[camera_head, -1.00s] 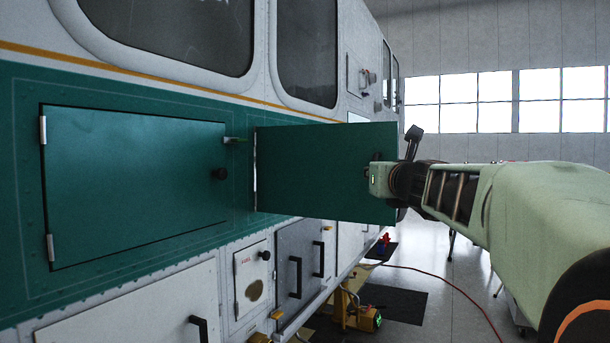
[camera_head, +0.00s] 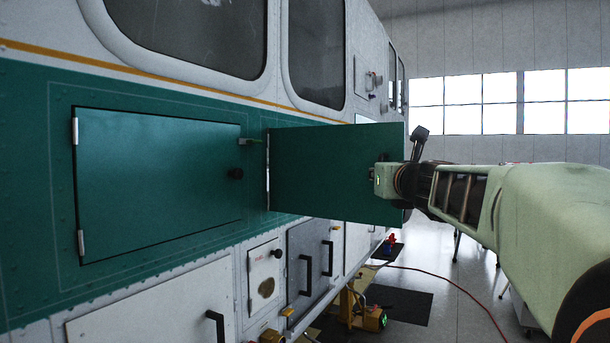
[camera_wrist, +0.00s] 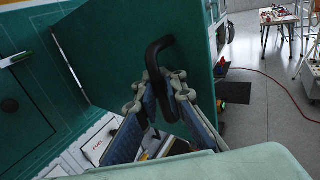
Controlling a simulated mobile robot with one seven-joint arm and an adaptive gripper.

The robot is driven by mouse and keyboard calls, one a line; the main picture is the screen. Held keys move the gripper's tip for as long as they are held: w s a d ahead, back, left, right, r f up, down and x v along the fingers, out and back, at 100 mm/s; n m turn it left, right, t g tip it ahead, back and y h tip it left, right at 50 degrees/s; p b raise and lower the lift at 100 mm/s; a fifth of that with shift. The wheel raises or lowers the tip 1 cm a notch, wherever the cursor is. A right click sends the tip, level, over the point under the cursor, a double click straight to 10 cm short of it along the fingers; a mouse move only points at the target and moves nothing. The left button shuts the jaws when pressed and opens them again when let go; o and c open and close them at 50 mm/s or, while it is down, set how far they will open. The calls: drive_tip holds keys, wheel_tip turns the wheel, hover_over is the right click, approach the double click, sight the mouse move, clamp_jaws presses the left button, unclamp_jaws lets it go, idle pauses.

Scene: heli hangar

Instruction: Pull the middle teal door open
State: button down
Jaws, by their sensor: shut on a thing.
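The middle teal door (camera_head: 330,172) stands swung out from the aircraft's side, hinged at its left edge in the head view. In the wrist view the door (camera_wrist: 120,55) fills the upper middle. A black curved handle (camera_wrist: 157,52) is on it near its free edge. My gripper (camera_wrist: 158,88) is shut on this handle, with its fingers on either side of it. In the head view my gripper (camera_head: 384,180) is at the door's right edge, and its fingers are mostly hidden there.
A closed teal door (camera_head: 160,180) with a black knob is at the left. White and grey panels with handles (camera_head: 327,258) lie below. A yellow device (camera_head: 360,312) and a red hose (camera_head: 470,290) are on the floor. Open floor lies at the right.

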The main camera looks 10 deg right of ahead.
drive_tip(key=c, duration=2.1)
unclamp_jaws()
drive_tip(key=shift+s+d, duration=0.15)
drive_tip(key=shift+d, duration=0.25)
drive_tip(key=shift+a, duration=0.1)
drive_tip(key=shift+a+r, duration=0.1)
